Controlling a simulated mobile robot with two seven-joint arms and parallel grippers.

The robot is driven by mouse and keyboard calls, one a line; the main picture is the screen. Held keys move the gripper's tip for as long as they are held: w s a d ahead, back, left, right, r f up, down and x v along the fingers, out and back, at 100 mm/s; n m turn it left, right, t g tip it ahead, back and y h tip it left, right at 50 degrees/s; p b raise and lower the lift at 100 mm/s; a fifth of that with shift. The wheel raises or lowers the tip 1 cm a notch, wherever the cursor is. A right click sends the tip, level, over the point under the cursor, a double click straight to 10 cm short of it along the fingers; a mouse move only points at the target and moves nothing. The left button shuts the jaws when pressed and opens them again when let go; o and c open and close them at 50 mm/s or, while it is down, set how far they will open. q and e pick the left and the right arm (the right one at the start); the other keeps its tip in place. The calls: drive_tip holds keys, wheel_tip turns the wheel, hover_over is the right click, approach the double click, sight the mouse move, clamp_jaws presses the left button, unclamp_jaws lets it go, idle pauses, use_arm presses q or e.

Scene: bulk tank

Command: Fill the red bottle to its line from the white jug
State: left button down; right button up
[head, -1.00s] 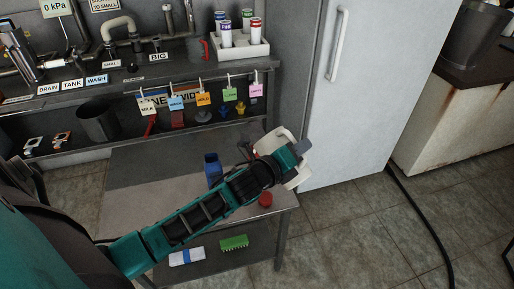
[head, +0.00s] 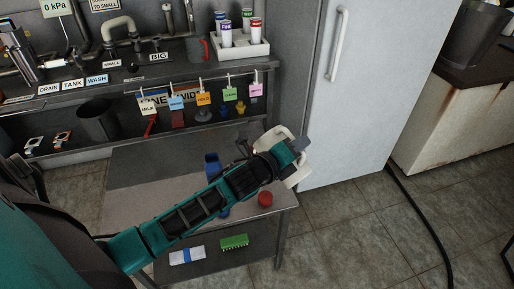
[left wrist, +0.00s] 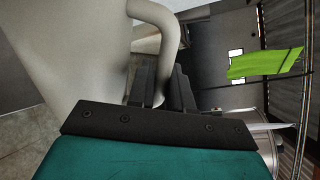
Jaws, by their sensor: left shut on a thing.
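My left gripper (head: 288,157) is shut on the handle of the white jug (head: 275,138) above the right part of the steel table. In the left wrist view the jug's body (left wrist: 75,50) fills the left side, and its handle (left wrist: 168,35) runs down between the fingers (left wrist: 163,88). The gripper and forearm hide much of the jug in the head view, so its tilt and contents cannot be told. A small round red thing (head: 265,199) is on the table near its right edge; I cannot tell whether it is a cap or a bottle. No red bottle shows clearly. My right gripper is not in view.
A blue bottle (head: 212,160) stands on the table, partly behind my forearm. A fridge (head: 350,90) rises close on the right. Coloured tags (head: 203,99) hang under the sink counter behind. A green brush (head: 234,242) lies on the lower shelf. A black hose (head: 420,215) crosses the floor.

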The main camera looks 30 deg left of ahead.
use_arm(q)
drive_tip(key=shift+a+r, duration=0.1)
drive_tip(key=shift+r, duration=0.15)
idle(0.4)
